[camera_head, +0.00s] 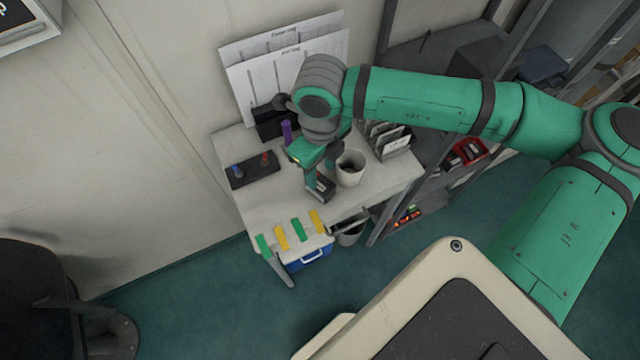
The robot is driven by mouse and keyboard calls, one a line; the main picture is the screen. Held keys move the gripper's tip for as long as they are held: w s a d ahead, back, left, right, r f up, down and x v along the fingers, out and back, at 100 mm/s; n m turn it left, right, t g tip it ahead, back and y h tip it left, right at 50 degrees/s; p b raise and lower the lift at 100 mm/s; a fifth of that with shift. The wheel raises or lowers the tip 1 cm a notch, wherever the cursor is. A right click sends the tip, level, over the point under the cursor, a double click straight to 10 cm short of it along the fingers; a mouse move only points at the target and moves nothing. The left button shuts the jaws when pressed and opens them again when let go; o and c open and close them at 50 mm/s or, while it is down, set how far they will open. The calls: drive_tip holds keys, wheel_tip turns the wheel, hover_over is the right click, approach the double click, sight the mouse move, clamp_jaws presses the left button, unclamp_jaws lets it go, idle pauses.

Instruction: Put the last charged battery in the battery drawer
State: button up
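My gripper (319,181) points down over the white table (276,205), with its green fingers beside a small dark block (325,188). The block may be a battery. I cannot tell whether the fingers are closed on it or whether it rests on the table. A black charger-like tray (252,170) lies at the table's left, with a blue piece (238,171) and a red piece (265,159) on it. What looks like an open drawer (350,221) juts out at the table's front right. Its inside is mostly hidden.
A white cup (350,168) stands close right of my gripper, with a card rack (386,140) beyond it. A purple cylinder (287,132) stands behind. Green and yellow strips (282,238) line the front edge. A blue cooler (309,256) and grey bin (350,237) are below.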

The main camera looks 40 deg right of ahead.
sight(321, 182)
drive_tip(key=shift+s+d+f, duration=0.1)
drive_tip(key=shift+f, duration=0.5)
drive_tip(key=f, duration=0.4)
drive_tip(key=shift+a, duration=0.25)
drive_tip(key=shift+d+f, duration=0.1)
drive_tip(key=shift+f, duration=0.5)
drive_tip(key=shift+c, duration=0.6)
clamp_jaws()
drive_tip(key=shift+r, duration=0.15)
